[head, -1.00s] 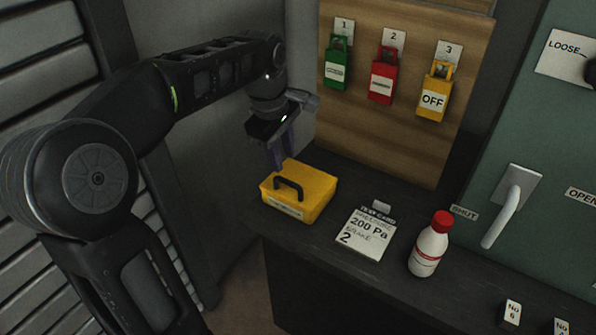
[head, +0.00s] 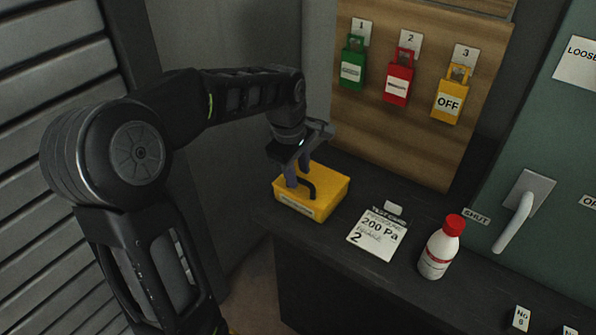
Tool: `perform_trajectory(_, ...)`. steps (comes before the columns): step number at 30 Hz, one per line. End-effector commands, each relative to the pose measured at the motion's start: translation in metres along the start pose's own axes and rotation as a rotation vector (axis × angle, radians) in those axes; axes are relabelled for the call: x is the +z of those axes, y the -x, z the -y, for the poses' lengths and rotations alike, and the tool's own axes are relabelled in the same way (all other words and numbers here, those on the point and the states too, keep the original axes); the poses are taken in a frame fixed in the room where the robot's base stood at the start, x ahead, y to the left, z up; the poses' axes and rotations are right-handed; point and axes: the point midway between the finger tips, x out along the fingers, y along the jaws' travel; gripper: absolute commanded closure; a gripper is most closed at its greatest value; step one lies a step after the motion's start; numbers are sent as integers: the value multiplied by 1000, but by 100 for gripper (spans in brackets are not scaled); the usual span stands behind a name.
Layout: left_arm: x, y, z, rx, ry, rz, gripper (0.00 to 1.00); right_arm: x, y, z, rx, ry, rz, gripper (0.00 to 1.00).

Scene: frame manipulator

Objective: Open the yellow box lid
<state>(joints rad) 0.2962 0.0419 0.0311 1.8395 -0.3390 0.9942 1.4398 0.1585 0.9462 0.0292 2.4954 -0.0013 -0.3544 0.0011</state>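The yellow box (head: 325,198) sits on the left end of the dark counter, with its lid down. A black curved handle (head: 308,184) is on it, and a white label is on its front face. My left gripper (head: 298,178) points down over the box, with its bluish fingers at the handle. The fingers partly cover the handle, so I cannot tell whether they are closed on it. My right gripper is not in view.
Green (head: 352,64), red (head: 399,80) and yellow (head: 450,97) tags hang on the wooden board behind. A door handle (head: 516,218) is at right.

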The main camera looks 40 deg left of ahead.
Motion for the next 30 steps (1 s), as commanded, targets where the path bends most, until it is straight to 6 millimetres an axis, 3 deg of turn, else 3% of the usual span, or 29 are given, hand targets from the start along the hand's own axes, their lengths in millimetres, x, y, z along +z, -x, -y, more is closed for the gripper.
perform_trajectory(10, 0, -6, 0, 1, 0, 0, 66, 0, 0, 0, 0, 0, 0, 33)
perform_trajectory(22, 0, -5, 0, 0, 0, 0, 98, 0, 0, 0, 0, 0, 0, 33)
perform_trajectory(30, 0, -5, 0, 0, 1, 0, 100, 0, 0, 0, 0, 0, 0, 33)
